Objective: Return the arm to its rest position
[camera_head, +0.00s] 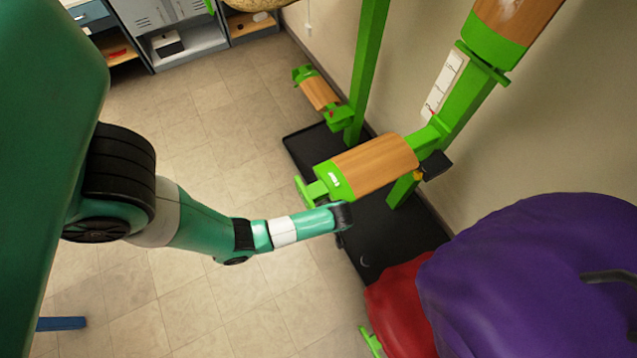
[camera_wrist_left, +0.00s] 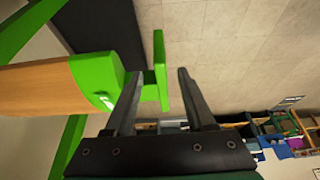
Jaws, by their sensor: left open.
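My left arm (camera_head: 205,228) comes in from the left in the head view. It reaches to the front end of a wooden saddle rack arm (camera_head: 375,165) with green end parts. My left gripper (camera_wrist_left: 159,73) is open in the left wrist view, with two dark fingers apart. The rack's green end plate (camera_wrist_left: 160,70) shows between and beyond the fingers. I cannot tell whether they touch it. Nothing is held. In the head view the left fingers are mostly hidden behind the wrist. My right gripper is not in view.
A green post stand (camera_head: 368,60) rises from a black base (camera_head: 385,235) by the wall. A lower wooden rack arm (camera_head: 318,93) is behind. A purple covered shape (camera_head: 540,280) and a red one (camera_head: 400,305) fill the lower right. Tiled floor lies open at left.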

